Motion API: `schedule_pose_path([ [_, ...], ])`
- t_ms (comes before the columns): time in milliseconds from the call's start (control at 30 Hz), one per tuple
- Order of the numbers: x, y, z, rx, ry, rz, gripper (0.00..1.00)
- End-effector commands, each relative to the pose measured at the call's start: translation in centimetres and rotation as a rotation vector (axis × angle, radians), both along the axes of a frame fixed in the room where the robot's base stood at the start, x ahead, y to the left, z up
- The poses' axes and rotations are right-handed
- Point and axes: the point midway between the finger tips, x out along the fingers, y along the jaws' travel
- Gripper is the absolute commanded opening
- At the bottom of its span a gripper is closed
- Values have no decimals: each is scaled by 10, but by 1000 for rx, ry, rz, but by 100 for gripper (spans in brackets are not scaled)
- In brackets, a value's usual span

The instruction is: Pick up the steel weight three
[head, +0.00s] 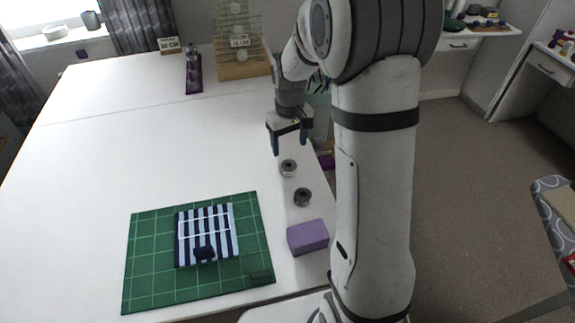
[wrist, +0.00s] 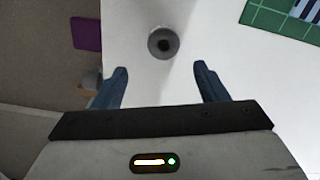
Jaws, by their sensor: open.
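Two round grey steel weights lie on the white table in the head view: a lighter one (head: 288,168) and a darker one (head: 303,197) in front of it. I can read no number on either, so I cannot tell which is three. My gripper (head: 290,149) is open and empty, above the table just behind the lighter weight. In the wrist view, one weight (wrist: 163,43), with a dark centre, lies beyond the gap between the open fingertips (wrist: 161,70), touching neither finger. It appears to be the lighter one.
A purple block (head: 308,237) sits near the table's right edge. A green cutting mat (head: 145,285) holds striped fabric (head: 188,250) with a clear ruler and a dark object (head: 204,253) on top. The table's left side is clear. A ruler rack (head: 240,70) stands at the back.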

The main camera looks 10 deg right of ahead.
Motion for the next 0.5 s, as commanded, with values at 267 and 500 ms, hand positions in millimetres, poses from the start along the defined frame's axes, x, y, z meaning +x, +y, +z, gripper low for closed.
schedule_pose_path([
  [267,-2,1,-30,0,5,3,67],
  [500,-10,4,-65,0,5,3,67],
])
